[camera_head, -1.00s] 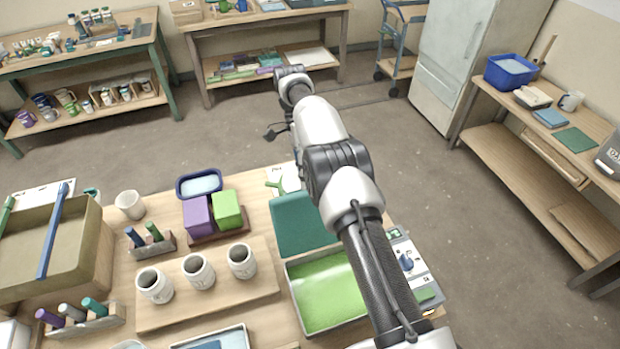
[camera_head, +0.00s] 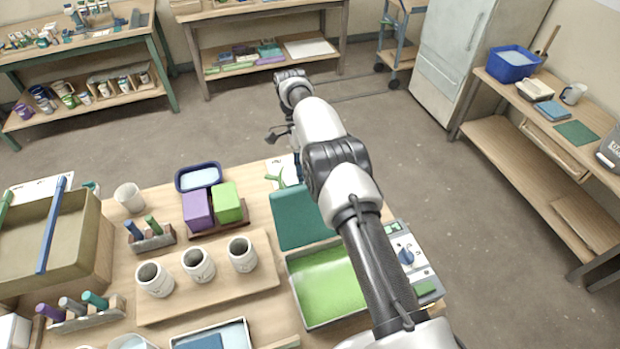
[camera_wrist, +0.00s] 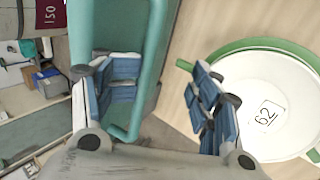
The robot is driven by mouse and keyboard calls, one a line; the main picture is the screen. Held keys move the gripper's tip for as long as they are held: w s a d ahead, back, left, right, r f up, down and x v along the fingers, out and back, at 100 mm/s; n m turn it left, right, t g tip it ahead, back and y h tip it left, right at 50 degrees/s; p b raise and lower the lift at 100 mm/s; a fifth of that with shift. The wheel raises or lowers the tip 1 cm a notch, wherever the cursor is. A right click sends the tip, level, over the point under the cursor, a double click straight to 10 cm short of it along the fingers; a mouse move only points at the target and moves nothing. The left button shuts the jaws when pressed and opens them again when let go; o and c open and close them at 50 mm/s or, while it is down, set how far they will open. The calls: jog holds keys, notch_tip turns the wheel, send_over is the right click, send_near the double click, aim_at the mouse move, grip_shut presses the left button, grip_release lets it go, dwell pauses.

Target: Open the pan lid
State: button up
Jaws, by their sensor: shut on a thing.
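The pan (camera_head: 291,293) is a pale rectangular tray of bright green contents on the table, partly behind my arm. Its flat teal lid (camera_head: 298,219) is raised at the pan's far edge, so the contents show. In the wrist view the teal lid (camera_wrist: 152,62) runs up between and behind my fingers. My gripper (camera_wrist: 160,78) has its blue-padded fingers on either side of the lid's rim and is shut on it. In the head view my gripper is mostly hidden beyond the lid, below my wrist.
Three pale cups (camera_head: 198,264) stand on a board left of the pan. Purple (camera_head: 197,210) and green (camera_head: 227,203) blocks stand behind them. A device with a blue knob (camera_head: 406,256) is right of the pan. A green-rimmed white round thing marked 62 (camera_wrist: 240,95) lies near my fingers.

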jog(key=shift+f, duration=0.25)
